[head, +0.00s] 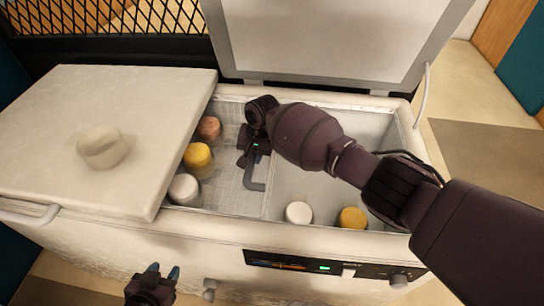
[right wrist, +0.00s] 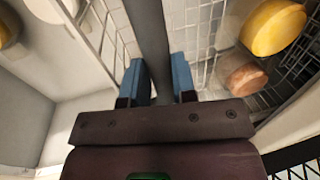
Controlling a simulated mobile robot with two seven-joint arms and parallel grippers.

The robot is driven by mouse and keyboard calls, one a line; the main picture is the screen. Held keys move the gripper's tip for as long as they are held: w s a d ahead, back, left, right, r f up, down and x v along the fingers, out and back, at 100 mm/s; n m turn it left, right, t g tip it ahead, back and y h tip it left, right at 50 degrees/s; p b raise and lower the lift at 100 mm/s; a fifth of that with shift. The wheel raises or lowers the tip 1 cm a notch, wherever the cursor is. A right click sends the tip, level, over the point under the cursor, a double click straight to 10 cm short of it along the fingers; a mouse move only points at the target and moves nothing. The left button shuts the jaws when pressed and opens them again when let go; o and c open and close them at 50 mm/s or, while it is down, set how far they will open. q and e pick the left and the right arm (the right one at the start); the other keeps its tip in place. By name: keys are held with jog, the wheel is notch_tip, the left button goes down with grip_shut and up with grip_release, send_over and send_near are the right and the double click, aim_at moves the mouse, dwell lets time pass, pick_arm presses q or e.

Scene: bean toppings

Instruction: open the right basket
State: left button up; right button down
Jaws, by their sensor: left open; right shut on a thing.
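The white freezer chest (head: 200,240) holds the baskets. Its right lid (head: 330,35) stands raised at the back, and the compartment (head: 345,180) under it is uncovered. My right gripper (head: 249,158) reaches down into the chest near the middle divider. It is shut on a grey bar handle (head: 256,185), which runs between the blue fingers in the right wrist view (right wrist: 151,35). A wire basket (right wrist: 208,55) lies below it. My left gripper (head: 163,271) is open and empty in front of the chest, low in the head view.
White (head: 299,212) and yellow (head: 352,218) tops show in the right compartment. A control panel (head: 320,267) is on the front.

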pick_arm(q)
jog(key=shift+f, duration=0.15)
pick_arm(e)
jog(key=shift+a, duration=0.9)
jog(key=c, duration=0.9)
grip_release()
jog(key=p+v, duration=0.2)
jog(key=v, duration=0.7)
jog(key=shift+w+r+p, duration=0.1)
jog(key=shift+r+p, duration=0.25)
jog(key=shift+r, duration=0.05)
pick_arm(q)
jog(key=shift+s+a+r, duration=0.2)
jog(key=shift+s+r, duration=0.4)
jog(key=shift+r, duration=0.2)
pick_arm(e)
jog(key=shift+d+r, duration=0.15)
jog(key=shift+r, duration=0.35)
